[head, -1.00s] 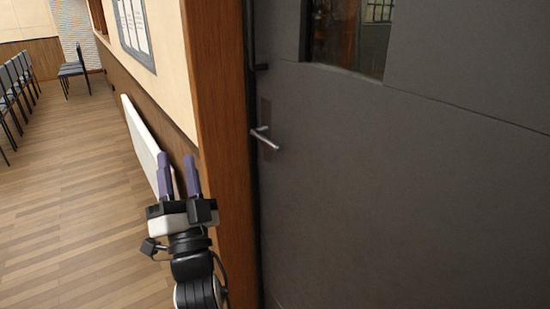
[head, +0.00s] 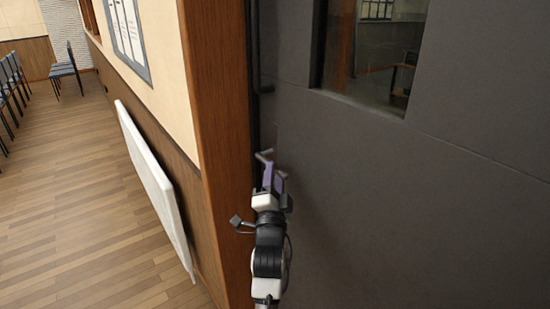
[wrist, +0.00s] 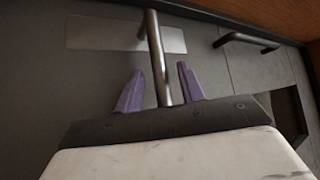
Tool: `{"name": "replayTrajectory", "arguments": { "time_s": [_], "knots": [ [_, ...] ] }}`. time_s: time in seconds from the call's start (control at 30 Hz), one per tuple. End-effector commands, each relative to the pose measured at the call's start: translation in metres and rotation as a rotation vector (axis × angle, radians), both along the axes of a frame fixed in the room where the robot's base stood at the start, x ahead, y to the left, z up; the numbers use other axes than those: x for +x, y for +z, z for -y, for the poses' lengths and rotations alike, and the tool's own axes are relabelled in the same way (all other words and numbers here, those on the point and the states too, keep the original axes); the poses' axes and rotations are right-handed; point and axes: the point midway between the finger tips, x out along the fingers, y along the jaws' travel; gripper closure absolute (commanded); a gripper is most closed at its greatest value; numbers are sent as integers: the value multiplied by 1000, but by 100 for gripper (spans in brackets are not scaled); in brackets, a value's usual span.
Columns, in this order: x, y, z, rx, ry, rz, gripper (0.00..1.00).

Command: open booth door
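The dark grey booth door (head: 440,210) fills the right of the head view, beside a wooden frame. Its metal lever handle (head: 262,154) is partly hidden by my gripper (head: 270,174). In the wrist view the lever (wrist: 156,50) runs down from its plate (wrist: 100,33) and lies between the two purple fingers of my gripper (wrist: 161,88). The fingers stand apart, with a gap on each side of the lever, so they look open around it. The door appears closed against its frame.
A dark pull bar (head: 265,86) sits above the lever and also shows in the wrist view (wrist: 246,40). The door has a window (head: 372,55). The wooden post (head: 215,120) and a white panel (head: 155,190) stand left of my arm. Chairs (head: 65,70) are far left.

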Motion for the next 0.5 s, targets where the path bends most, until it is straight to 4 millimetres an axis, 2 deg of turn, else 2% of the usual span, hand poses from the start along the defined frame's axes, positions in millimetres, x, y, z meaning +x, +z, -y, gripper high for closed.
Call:
{"name": "replayTrajectory", "arguments": {
  "time_s": [0.03,0.2,0.5],
  "knots": [
    [7,7,1,3,1,-1,61],
    [21,10,1,2,1,0,61],
    [25,10,1,0,2,0,61]
  ]
}}
